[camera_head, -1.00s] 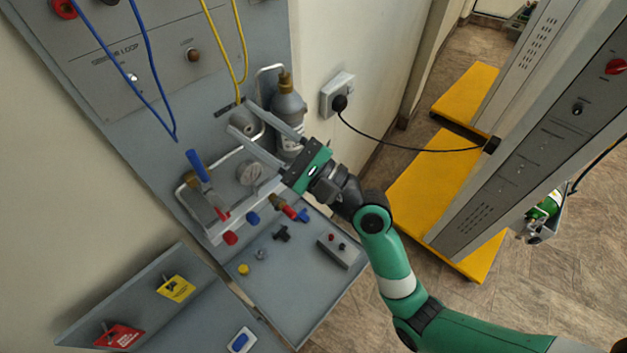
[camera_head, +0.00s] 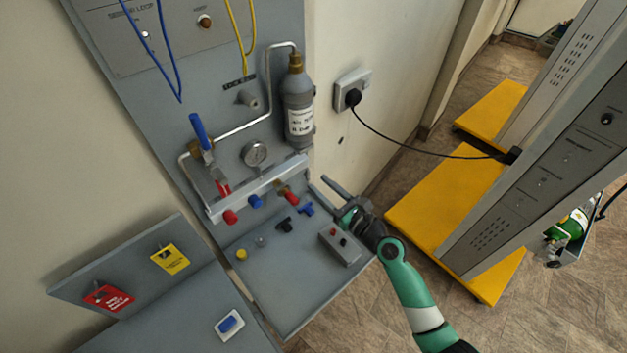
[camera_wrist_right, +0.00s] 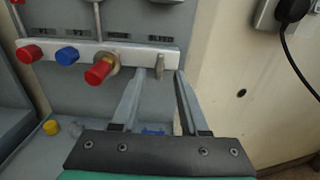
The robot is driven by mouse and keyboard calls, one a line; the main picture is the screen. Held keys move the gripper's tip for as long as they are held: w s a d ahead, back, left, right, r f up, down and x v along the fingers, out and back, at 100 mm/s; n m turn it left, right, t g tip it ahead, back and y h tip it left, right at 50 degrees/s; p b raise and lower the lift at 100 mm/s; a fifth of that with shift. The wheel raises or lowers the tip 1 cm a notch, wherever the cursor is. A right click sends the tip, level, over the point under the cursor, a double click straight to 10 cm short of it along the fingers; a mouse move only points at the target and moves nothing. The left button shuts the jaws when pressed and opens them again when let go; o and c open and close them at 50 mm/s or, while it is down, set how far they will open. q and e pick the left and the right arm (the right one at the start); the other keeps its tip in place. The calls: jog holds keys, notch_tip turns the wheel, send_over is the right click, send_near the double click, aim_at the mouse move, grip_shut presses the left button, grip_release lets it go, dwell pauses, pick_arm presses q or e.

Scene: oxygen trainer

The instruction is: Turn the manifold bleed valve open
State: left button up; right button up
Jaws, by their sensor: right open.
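The manifold (camera_head: 255,190) is a pale bar on the grey panel, and it also shows in the right wrist view (camera_wrist_right: 122,52). At its right end in the right wrist view is a small grey upright lever (camera_wrist_right: 159,65), which looks like the bleed valve. My right gripper (camera_head: 318,183) is open at the right end of the manifold. In the right wrist view its fingertips (camera_wrist_right: 160,73) are on either side of the lever's lower part, with gaps showing. I cannot tell how deep the lever sits between them. My left gripper is not in view.
Red and blue caps and a brass fitting with a red end (camera_wrist_right: 101,70) line the manifold. A grey bottle (camera_head: 298,105) and a gauge (camera_head: 255,153) are above. A shelf (camera_head: 290,312) below holds small caps and a grey box (camera_head: 340,247). A wall socket (camera_head: 352,92) is to the right.

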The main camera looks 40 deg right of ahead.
aim_at(309, 175)
jog(key=w, duration=0.3)
jog(key=shift+w+d+b, duration=0.15)
jog(key=shift+w+b, duration=0.2)
grip_shut()
